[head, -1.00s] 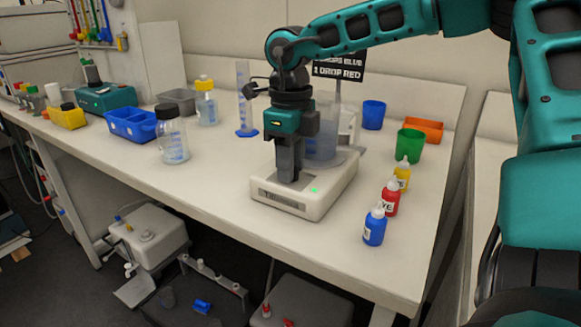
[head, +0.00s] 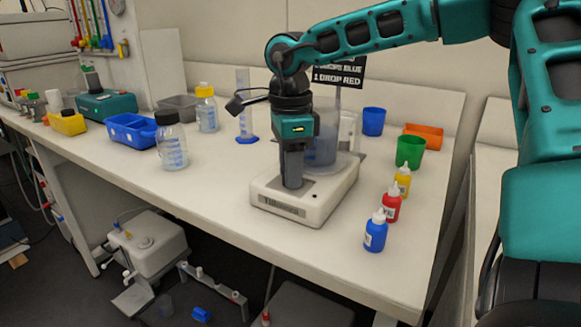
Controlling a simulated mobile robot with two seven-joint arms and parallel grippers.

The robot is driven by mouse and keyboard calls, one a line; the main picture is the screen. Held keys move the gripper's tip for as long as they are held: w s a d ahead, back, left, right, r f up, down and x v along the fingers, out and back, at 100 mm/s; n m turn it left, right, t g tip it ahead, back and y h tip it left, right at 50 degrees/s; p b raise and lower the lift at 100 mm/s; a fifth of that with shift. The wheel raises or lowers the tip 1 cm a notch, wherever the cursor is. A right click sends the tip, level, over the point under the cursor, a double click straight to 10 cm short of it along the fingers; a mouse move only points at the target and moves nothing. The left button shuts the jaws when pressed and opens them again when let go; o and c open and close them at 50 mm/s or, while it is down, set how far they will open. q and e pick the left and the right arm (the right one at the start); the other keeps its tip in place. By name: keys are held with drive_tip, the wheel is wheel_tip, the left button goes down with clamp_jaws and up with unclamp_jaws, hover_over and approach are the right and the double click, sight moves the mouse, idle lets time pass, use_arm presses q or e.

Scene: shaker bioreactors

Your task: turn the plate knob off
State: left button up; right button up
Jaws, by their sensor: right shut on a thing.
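The white stirrer plate (head: 335,200) stands on the bench near the middle. A clear beaker with bluish liquid (head: 324,152) sits on it, partly behind my gripper. My right gripper (head: 292,184) points straight down at the plate's front top, with its fingers shut on the knob. The knob itself is hidden by the fingers. No green light shows on the plate's front. My left gripper is not in view.
Red (head: 391,205), blue (head: 375,232) and yellow (head: 403,180) dropper bottles stand right of the plate. Green (head: 410,151) and blue (head: 373,121) cups stand behind them. A black-capped bottle (head: 172,148) stands left. The bench front is clear.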

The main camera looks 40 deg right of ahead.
idle(0.5)
drive_tip(key=o, duration=1.1)
drive_tip(key=shift+c, duration=0.2)
drive_tip(key=shift+r, duration=0.1)
wheel_tip(320, 180, up, 13)
drive_tip(key=p, duration=0.2)
